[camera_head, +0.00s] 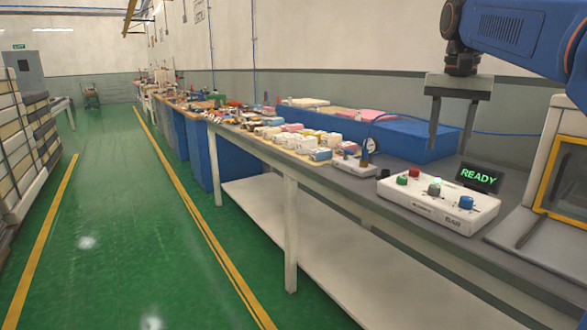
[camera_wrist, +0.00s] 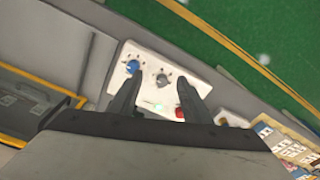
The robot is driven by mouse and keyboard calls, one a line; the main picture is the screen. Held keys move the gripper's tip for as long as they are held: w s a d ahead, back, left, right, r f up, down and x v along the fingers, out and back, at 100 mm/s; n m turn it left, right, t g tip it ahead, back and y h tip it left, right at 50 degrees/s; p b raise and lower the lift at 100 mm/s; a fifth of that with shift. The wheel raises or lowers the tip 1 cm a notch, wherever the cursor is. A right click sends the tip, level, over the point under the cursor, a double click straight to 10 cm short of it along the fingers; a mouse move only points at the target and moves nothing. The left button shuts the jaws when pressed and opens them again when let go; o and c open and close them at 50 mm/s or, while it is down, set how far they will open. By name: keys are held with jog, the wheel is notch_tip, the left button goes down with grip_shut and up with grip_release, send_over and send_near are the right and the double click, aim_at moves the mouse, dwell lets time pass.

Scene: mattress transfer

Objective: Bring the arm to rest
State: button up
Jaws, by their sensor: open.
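My gripper (camera_head: 451,127) hangs at the upper right in the head view, its two fingers pointing down, spread apart with nothing between them. It is above the workbench, over a white control box (camera_head: 455,217) with green, red and blue knobs or buttons. A small display (camera_head: 479,177) behind the box reads READY in green. In the wrist view my gripper (camera_wrist: 158,90) shows two dark fingers apart, with the control box (camera_wrist: 150,65) below them. A blue knob (camera_wrist: 132,67), a grey knob (camera_wrist: 163,80) and a red button (camera_wrist: 180,113) show there.
The workbench (camera_head: 395,207) runs along the wall with several small boxes (camera_head: 295,137) and a blue bin (camera_head: 415,138). A yellow-framed machine (camera_head: 565,165) stands at the right. Stacked mattresses (camera_head: 22,140) are at the left. The green floor (camera_head: 125,215) between is clear.

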jog(key=s+a+f+n+t, duration=0.2)
jog(key=s+a+f+n, duration=0.1)
jog(key=s+f, duration=1)
jog(key=s+a+f+n+t, duration=0.2)
jog(key=s+a+f+n, duration=0.1)
jog(key=s+f, duration=1)
notch_tip(320, 180, down, 5)
jog(key=shift+a+f+n, duration=0.2)
jog(key=shift+n, duration=0.4)
